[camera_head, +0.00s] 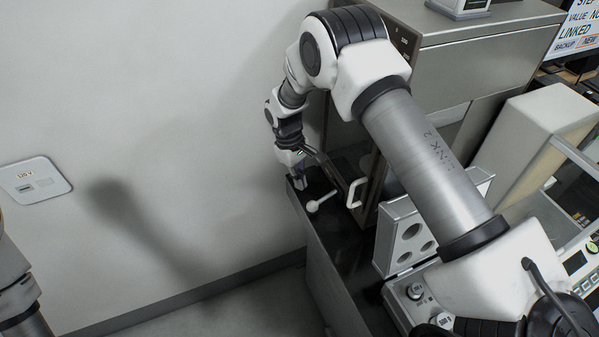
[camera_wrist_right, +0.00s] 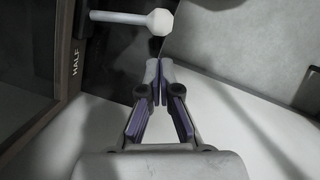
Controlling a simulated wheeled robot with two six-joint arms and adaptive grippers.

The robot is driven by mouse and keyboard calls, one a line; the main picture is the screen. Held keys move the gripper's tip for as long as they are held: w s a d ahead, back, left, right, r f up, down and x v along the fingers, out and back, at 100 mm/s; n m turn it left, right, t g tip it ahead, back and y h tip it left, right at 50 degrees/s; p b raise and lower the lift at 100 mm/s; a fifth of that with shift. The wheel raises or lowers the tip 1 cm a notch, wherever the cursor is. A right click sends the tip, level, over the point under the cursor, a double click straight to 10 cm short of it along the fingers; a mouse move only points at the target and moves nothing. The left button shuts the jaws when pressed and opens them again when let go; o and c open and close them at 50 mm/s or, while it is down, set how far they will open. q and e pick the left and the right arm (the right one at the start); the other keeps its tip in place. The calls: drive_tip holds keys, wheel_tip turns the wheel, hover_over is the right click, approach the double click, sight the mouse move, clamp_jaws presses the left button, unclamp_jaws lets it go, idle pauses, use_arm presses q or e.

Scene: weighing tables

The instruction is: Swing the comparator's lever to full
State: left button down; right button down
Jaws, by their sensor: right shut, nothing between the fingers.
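The comparator's lever (camera_head: 322,201) is a short white rod with a white faceted knob, at the edge of the dark counter by the grey cabinet. In the right wrist view the lever (camera_wrist_right: 160,21) lies across the top, its knob to the right. A HALF label (camera_wrist_right: 75,62) is on the brown frame at left. My right gripper (camera_head: 301,181) is just behind the knob in the head view, near the wall. In the wrist view its fingertips (camera_wrist_right: 158,72) are together, empty, and appear apart from the knob. My left gripper is out of view.
The grey cabinet (camera_head: 470,70) has a white door handle (camera_head: 355,193) close to the lever. A plain wall (camera_head: 180,100) stands close to my right gripper. A grey holed block (camera_head: 404,238) stands on the counter to the right. Floor to the left is clear.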

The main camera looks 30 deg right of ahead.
sight(311, 206)
drive_tip(key=p+x, duration=0.1)
drive_tip(key=x, duration=0.4)
drive_tip(key=shift+s+d+f+p, duration=0.1)
drive_tip(key=shift+s+f+p, duration=0.15)
drive_tip(key=shift+p, duration=0.1)
drive_tip(key=shift+f, duration=0.45)
drive_tip(key=s+n+h, duration=0.1)
drive_tip(key=s+n, duration=0.3)
drive_tip(key=shift+d+n+t, duration=0.1)
drive_tip(key=shift+n+t, duration=0.2)
